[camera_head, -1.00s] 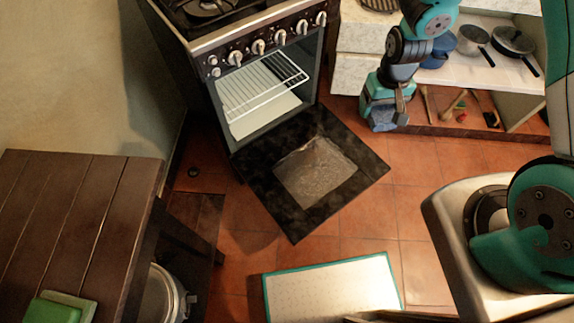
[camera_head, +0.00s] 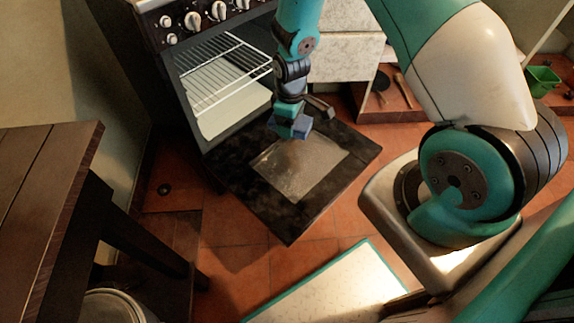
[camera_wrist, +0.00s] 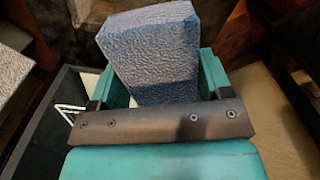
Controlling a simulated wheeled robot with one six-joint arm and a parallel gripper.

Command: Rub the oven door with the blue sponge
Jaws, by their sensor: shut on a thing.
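The oven door (camera_head: 235,160) hangs open and lies flat, black with a greyish glass pane (camera_head: 308,168) in its middle. My gripper (camera_head: 290,127) is over the door's far part, near the pane's upper edge. It is shut on the blue sponge (camera_head: 303,128), which sticks out below the jaws. In the wrist view the blue sponge (camera_wrist: 150,52) sits between the teal fingers. I cannot tell whether the sponge touches the door.
The oven cavity with a white wire rack (camera_head: 215,72) is behind the door. A dark wooden table (camera_head: 45,165) stands at the left. A teal-edged white mat (camera_head: 335,290) lies on the tiled floor in front. A green container (camera_head: 542,80) is on the low shelf at the right.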

